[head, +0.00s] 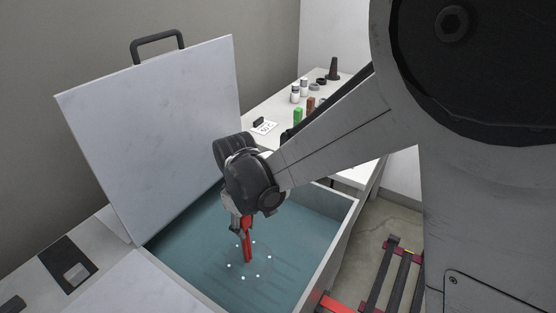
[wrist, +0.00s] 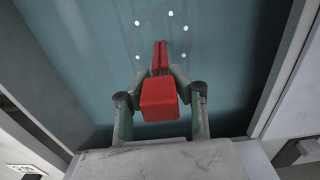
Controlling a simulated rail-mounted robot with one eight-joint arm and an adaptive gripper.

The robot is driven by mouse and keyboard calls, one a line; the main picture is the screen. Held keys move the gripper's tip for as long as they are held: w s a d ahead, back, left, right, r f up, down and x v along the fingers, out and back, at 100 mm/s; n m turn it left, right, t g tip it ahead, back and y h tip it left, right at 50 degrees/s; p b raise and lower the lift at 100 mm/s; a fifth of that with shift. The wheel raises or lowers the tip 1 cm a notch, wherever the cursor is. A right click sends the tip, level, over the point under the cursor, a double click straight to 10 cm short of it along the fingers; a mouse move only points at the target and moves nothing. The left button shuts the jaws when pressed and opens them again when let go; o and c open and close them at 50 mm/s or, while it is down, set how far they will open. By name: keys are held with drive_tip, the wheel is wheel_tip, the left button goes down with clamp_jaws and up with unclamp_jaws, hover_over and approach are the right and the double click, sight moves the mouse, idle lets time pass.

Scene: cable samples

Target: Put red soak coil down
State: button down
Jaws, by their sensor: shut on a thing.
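My gripper (head: 240,228) is shut on the red soak coil (head: 248,247) and points down into a blue-green basin (head: 305,272). The coil shows as a red block with two thin red prongs. In the wrist view the coil (wrist: 159,99) sits between the fingers of my gripper (wrist: 159,95), its prongs reaching toward a ring of white dots (wrist: 170,14). In the head view the prongs' lower end overlaps this ring of dots (head: 243,278). I cannot tell whether the coil touches the basin floor.
The basin has pale walls, and a raised white lid (head: 160,130) with a dark handle stands at its back left. A bench (head: 270,108) behind holds small bottles, a green block, a brown block and a label card. A dark rack with red ends (head: 400,270) is at right.

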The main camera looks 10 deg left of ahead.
drive_tip(key=w+d+f+b, duration=0.2)
drive_tip(key=d+f+b, duration=0.1)
drive_tip(key=f, duration=0.3)
drive_tip(key=shift+w+d+f, duration=0.3)
drive_tip(key=shift+d+f, duration=0.05)
drive_tip(key=shift+d, duration=0.05)
drive_tip(key=shift+f, duration=0.15)
drive_tip(key=c, duration=1.5)
unclamp_jaws()
drive_tip(key=shift+c, duration=0.2)
